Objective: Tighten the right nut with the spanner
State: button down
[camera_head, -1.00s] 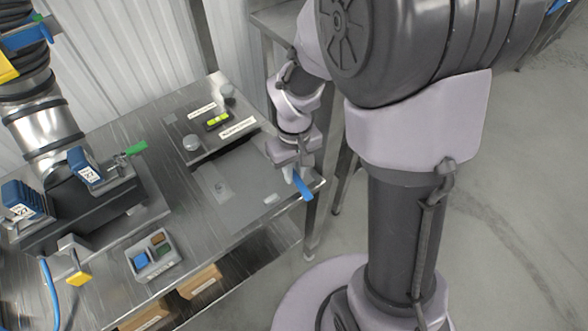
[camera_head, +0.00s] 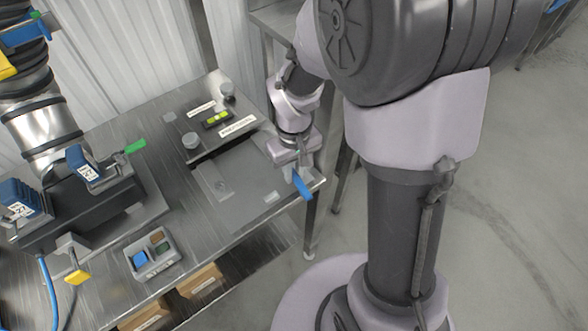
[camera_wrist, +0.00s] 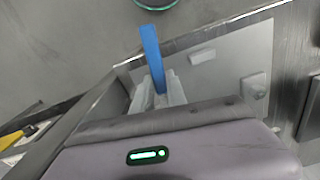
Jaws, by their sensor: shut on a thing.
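My gripper (camera_head: 292,173) is at the right end of the metal table, low over the corner of a flat grey plate. It is shut on a blue bar, which looks like the spanner's handle (camera_head: 302,187). In the wrist view the blue bar (camera_wrist: 150,50) stands out from between the pale fingertips (camera_wrist: 158,92). The spanner's jaw end is not visible. I cannot clearly make out a right nut in either view.
The grey plate (camera_head: 240,180) carries small raised parts. Behind it is a dark board with labels, a yellow-green piece (camera_head: 217,118) and round knobs (camera_head: 190,141). A dark fixture (camera_head: 90,210) with blue boxes marked 27 and a colored-button box (camera_head: 152,272) stand left.

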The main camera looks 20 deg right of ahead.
jog(key=shift+s+a+m+b, duration=0.1)
jog(key=shift+a+m+b, duration=0.2)
jog(key=shift+a+m, duration=0.5)
